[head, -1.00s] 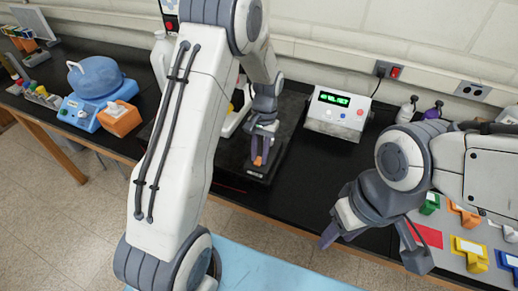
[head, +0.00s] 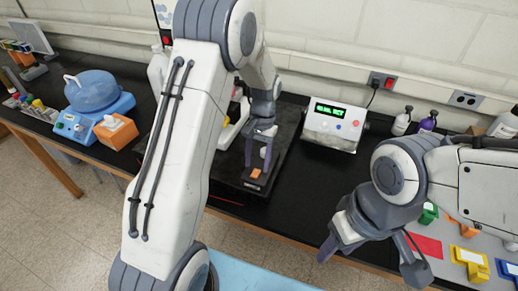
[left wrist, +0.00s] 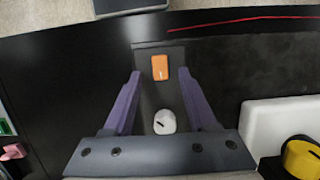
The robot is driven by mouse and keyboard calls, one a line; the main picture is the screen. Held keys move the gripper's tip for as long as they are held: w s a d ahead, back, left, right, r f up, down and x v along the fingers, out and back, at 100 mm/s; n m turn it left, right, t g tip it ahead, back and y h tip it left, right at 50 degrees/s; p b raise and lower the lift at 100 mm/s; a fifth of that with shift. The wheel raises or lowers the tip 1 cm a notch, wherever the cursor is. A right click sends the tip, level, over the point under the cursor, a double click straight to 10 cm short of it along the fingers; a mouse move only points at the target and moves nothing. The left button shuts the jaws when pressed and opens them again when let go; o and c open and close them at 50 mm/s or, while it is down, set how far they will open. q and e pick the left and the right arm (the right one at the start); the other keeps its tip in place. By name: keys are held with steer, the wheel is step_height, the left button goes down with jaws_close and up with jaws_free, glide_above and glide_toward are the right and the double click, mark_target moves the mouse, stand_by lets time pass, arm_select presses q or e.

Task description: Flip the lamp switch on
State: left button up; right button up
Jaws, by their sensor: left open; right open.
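An orange rocker-like switch (head: 256,173) sits near the front end of a dark base plate (head: 257,184) on the black bench. In the left wrist view the switch (left wrist: 160,67) has a small pale mark, and a white knob (left wrist: 164,121) stands on the same plate. My left gripper (head: 258,157) points down above the plate, just behind the switch in the head view. Its purple fingers (left wrist: 160,77) are spread and empty, one on each side of the switch. I cannot tell its exact height. My right gripper (head: 367,258) is open and empty over the front right.
A box with a green display (head: 332,126) stands behind right. A blue-lidded device (head: 95,97) and an orange block (head: 116,131) are at left. Coloured bins (head: 469,257) are at right. A wall outlet with a red switch (head: 390,84) is behind. A yellow-topped white item (left wrist: 300,155) shows beside my left gripper.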

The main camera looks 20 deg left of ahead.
arm_select(q)
steer(key=b+v, duration=0.1)
steer(key=v, duration=0.7)
steer(key=shift+r+b, duration=0.25)
steer(key=shift+b, duration=0.15)
